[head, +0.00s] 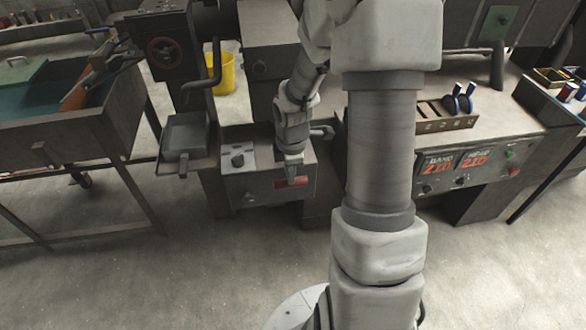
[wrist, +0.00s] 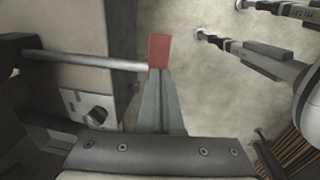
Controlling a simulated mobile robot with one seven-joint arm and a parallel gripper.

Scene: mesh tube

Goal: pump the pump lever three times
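The pump lever is a grey rod (wrist: 98,61) that comes in from the left in the wrist view. It ends beside a red block (wrist: 160,50), which looks like its grip. In the head view, red (head: 290,183) shows at the front of a grey box unit. My gripper (head: 291,170) points down in front of that unit, overlapping the red. In the wrist view, my gripper's fingers (wrist: 159,76) are close together and their tips meet the lower edge of the red block. I see no red between the fingers. The tips hide any contact behind them.
A dark knob (head: 237,160) sits on a light plate left of my gripper. A small grey tray (head: 184,137) stands farther left. A control console (head: 465,168) with red displays is at right. A yellow bucket (head: 222,74) stands behind. The floor in front is clear.

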